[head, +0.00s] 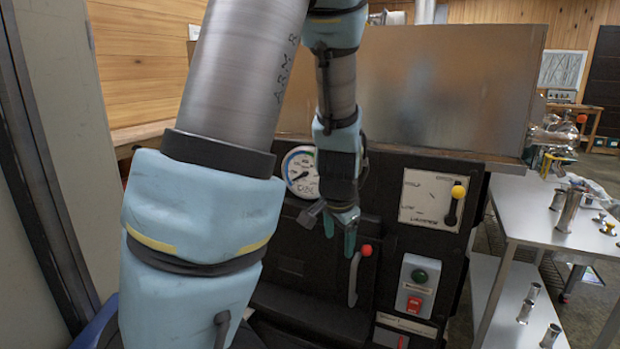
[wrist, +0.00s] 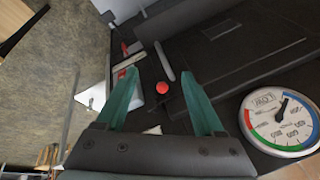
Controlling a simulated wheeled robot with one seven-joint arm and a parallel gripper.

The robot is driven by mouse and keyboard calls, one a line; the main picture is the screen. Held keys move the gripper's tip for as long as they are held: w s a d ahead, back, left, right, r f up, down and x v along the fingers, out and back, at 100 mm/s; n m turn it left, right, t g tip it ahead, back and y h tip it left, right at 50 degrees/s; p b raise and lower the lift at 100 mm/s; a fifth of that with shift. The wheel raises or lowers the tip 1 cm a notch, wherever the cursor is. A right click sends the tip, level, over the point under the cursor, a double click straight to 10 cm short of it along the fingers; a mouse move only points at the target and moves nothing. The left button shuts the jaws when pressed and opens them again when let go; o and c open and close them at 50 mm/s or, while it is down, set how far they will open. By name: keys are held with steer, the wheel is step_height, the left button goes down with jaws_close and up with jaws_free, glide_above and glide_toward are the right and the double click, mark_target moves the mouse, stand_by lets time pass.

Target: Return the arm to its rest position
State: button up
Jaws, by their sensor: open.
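My gripper (head: 338,232) hangs in front of the evaporator's black front panel, pointing down, with its green fingers above and left of the red-knobbed lever. In the wrist view my gripper (wrist: 165,105) has its two green fingers spread apart with nothing held between them. The lever's red knob (wrist: 162,88) shows beyond the gap between the fingers. My blue-padded arm fills the left and centre of the head view and hides part of the evaporator.
The metal pan (head: 440,90) overhangs above. A steel table (head: 545,215) with metal cups stands right. A pale wall edge is close at left.

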steer(key=s+a+r+n+g, duration=0.2)
steer(key=s+a+n+g, duration=0.1)
steer(key=s+a+n, duration=0.6)
steer(key=shift+a+n+y, duration=0.3)
steer(key=shift+a+n, duration=0.1)
steer(key=shift+a, duration=1.65)
